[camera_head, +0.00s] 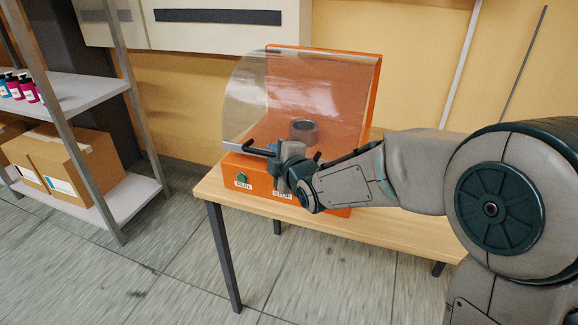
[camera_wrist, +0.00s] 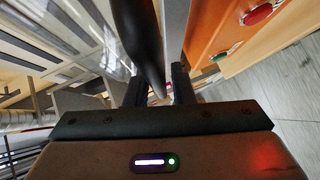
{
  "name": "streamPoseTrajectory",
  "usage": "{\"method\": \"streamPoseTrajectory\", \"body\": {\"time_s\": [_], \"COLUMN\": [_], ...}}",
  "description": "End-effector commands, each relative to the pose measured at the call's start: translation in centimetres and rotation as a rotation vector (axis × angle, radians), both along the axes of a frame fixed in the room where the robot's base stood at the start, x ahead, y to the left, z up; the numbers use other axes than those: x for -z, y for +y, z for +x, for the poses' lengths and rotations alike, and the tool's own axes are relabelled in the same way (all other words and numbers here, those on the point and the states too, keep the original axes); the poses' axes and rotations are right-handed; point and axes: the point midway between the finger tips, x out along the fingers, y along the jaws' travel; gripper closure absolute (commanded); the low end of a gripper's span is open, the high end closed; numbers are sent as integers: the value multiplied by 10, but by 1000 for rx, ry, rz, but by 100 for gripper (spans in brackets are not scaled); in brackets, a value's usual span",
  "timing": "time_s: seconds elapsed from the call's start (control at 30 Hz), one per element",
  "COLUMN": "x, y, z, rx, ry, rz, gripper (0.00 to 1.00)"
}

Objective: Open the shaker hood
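The shaker is an orange machine (camera_head: 369,85) with a clear curved hood (camera_head: 243,95), which is down over its front. A dark handle (camera_head: 259,150) runs along the hood's lower front edge, and a dark bar, apparently this handle, shows close up in the wrist view (camera_wrist: 140,35). My gripper (camera_head: 281,168) is at the handle, hiding its middle. In the wrist view my fingers (camera_wrist: 159,90) are apart, with the bar's near end between or just beyond them. I see a gap beside the bar and no clear grip. A dark cup-like vessel (camera_head: 304,131) sits inside.
The front panel has a green RUN button (camera_head: 241,177); a red button (camera_wrist: 257,14) shows in the wrist view. The shaker stands on a wooden table (camera_head: 400,233). A shelf rack (camera_head: 85,92) with bottles and boxes stands left. Floor between them is clear.

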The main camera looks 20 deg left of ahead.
Motion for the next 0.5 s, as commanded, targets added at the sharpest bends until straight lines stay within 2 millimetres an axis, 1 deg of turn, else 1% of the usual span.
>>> {"method": "streamPoseTrajectory", "body": {"time_s": [0.1, 0.5], "x": [-5, -21], "y": [-14, -59], "z": [-14, -64], "rx": [2, 3], "ry": [-3, -3], "rz": [-2, -1], "gripper": [78, 78]}}
